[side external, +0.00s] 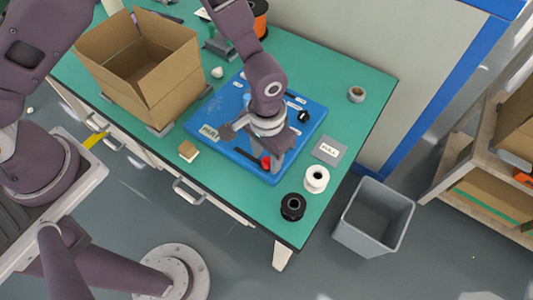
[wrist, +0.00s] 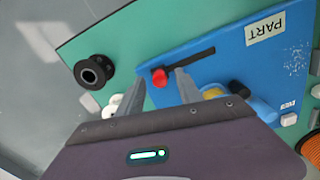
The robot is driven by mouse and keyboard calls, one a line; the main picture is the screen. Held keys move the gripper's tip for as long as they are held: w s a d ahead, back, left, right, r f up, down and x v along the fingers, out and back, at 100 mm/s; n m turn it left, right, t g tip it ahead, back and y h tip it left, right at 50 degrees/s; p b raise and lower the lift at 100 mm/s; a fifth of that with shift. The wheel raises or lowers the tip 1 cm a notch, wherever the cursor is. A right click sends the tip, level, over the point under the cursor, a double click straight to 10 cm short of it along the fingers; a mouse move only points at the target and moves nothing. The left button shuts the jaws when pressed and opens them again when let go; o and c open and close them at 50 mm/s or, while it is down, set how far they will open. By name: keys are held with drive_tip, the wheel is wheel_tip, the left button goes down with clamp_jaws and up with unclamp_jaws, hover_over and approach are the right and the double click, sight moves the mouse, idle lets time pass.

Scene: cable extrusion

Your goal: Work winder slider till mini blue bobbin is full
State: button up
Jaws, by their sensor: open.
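The blue winder board (side external: 228,110) lies on the green table, with a "PART" label at one corner. Its red slider knob (side external: 266,161) also shows in the wrist view (wrist: 160,77), at the end of the black slot (wrist: 198,60) near the board's edge. My gripper (wrist: 161,76) is open, with its fingertips on either side of the knob; contact cannot be told. A blue cylinder with a yellow part, perhaps the mini blue bobbin (wrist: 250,103), is partly hidden behind my gripper. Its fill cannot be told.
A black spool (side external: 293,206), a white spool (side external: 316,179) and a grey "FULL" plate (side external: 328,150) sit right of the board. An open cardboard box (side external: 150,88) stands left. A grey bin (side external: 374,217) stands on the floor beside the table.

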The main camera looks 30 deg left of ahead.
clamp_jaws()
idle(1.3)
